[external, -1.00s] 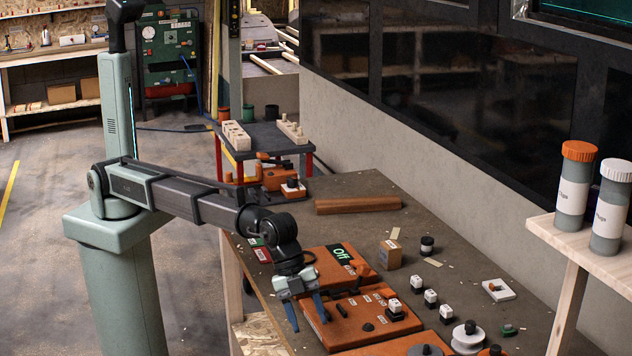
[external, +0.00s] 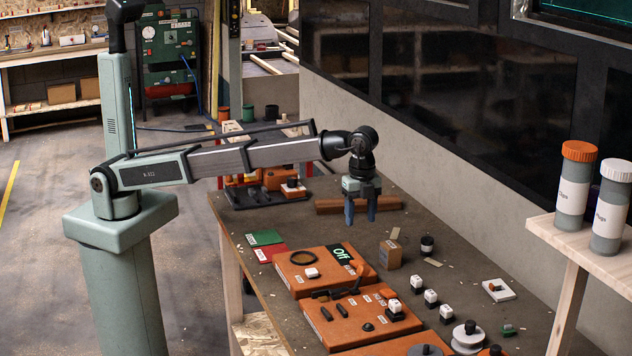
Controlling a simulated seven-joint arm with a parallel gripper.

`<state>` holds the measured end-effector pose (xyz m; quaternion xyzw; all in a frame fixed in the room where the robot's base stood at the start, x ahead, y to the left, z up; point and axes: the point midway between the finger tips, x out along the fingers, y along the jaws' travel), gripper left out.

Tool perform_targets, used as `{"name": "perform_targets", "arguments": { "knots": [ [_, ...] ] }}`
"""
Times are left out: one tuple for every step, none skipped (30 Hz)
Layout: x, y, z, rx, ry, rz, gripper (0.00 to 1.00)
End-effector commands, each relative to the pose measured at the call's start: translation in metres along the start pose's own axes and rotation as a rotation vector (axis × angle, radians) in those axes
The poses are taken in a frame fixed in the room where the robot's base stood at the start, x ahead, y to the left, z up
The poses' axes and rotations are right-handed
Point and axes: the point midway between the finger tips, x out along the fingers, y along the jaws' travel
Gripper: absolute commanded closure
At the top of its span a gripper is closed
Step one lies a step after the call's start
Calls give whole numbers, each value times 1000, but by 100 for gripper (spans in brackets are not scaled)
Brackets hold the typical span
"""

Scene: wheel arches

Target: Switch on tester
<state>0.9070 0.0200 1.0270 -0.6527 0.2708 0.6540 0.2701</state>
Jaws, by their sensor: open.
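An orange panel box, which appears to be the tester (external: 328,278), lies on the workbench with a dark display (external: 341,254) reading "Off". On it are a black ring (external: 303,258), a white switch or button (external: 312,272) and an orange lever-like part (external: 363,270) at its right edge. My gripper (external: 361,215) is open and empty, fingers pointing down, above the bench behind and to the right of the display. It touches nothing that I can see.
A second orange panel (external: 345,325) with switches stands in front. A small cardboard box (external: 390,255) and a black knob (external: 427,246) are to the right. A wooden bar (external: 330,206) lies behind the gripper. Green (external: 264,238) and red (external: 268,254) pads lie left.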

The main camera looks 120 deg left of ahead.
Motion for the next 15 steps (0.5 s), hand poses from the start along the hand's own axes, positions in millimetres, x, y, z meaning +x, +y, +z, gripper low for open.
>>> {"name": "perform_targets", "arguments": {
  "knots": [
    [5, 0, 0, 0, -1, 1, 45],
    [8, 1, 0, 0, -1, 1, 45],
    [13, 1, 0, 0, -1, 0, 45],
    [17, 1, 0, 0, 0, 0, 45],
    [22, 1, 0, 0, 0, 0, 45],
    [29, 1, 0, 0, -1, 1, 45],
    [34, 1, 0, 0, -1, 1, 45],
    [39, 1, 0, 0, -1, 1, 45],
    [46, 1, 0, 0, 0, 0, 45],
    [52, 1, 0, 0, 0, 0, 45],
    [57, 1, 0, 0, -1, 0, 45],
    [64, 1, 0, 0, -1, 0, 45],
    [69, 1, 0, 0, 0, 0, 45],
    [74, 1, 0, 0, 0, 0, 45],
    [82, 1, 0, 0, 0, 0, 45]
  ]
}}
